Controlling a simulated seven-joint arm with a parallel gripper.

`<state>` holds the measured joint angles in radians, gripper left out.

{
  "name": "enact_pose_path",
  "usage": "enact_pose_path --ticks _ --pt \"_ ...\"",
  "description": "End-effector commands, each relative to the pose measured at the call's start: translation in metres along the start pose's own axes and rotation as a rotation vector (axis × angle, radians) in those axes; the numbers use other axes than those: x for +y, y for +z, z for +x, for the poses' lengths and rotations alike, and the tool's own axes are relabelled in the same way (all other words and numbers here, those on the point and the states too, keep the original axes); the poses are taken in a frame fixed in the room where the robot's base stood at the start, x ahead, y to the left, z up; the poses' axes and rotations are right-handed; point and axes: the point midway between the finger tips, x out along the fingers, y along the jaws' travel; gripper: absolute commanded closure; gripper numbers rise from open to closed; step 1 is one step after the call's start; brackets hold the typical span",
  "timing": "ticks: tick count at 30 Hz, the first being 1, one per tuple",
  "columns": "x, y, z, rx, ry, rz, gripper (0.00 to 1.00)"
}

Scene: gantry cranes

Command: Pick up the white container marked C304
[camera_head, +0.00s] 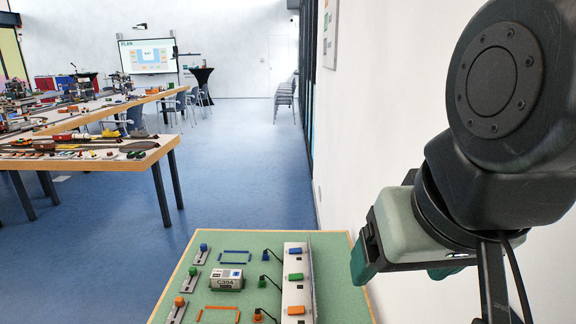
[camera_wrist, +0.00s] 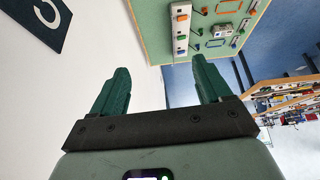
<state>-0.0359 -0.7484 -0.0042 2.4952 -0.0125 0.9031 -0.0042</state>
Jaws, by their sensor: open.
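The white container marked C304 (camera_head: 227,279) stands on the green board (camera_head: 208,240), between a blue outline above it in the picture and an orange outline below it. In the wrist view the container (camera_wrist: 222,31) shows small near the top, with its marking too small to read. My gripper (camera_head: 360,262) is at the right in the head view, beyond the board's right part and apart from the container. In the wrist view my gripper (camera_wrist: 160,80) has its two green fingers wide apart with nothing between them.
Small levers (camera_head: 202,254) line the board's left side, and cabled coloured pieces (camera_head: 265,256) stand near the container. A white wall (camera_head: 400,120) is at the right.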

Motion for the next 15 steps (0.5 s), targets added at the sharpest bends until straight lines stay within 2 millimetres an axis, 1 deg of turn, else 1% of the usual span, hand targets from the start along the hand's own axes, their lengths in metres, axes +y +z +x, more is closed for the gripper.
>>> enact_pose_path --ticks 5,8,11,14,15 --pt "0.000 -0.001 0.000 0.000 0.000 0.001 0.22" --pt "-0.002 -0.005 0.001 -0.008 -0.005 0.013 0.22" --pt "-0.008 -0.021 0.005 -0.042 -0.028 0.055 0.22" --pt "-0.019 -0.050 0.016 -0.103 -0.068 0.135 0.22" --pt "-0.025 -0.064 0.022 -0.131 -0.088 0.172 0.22"
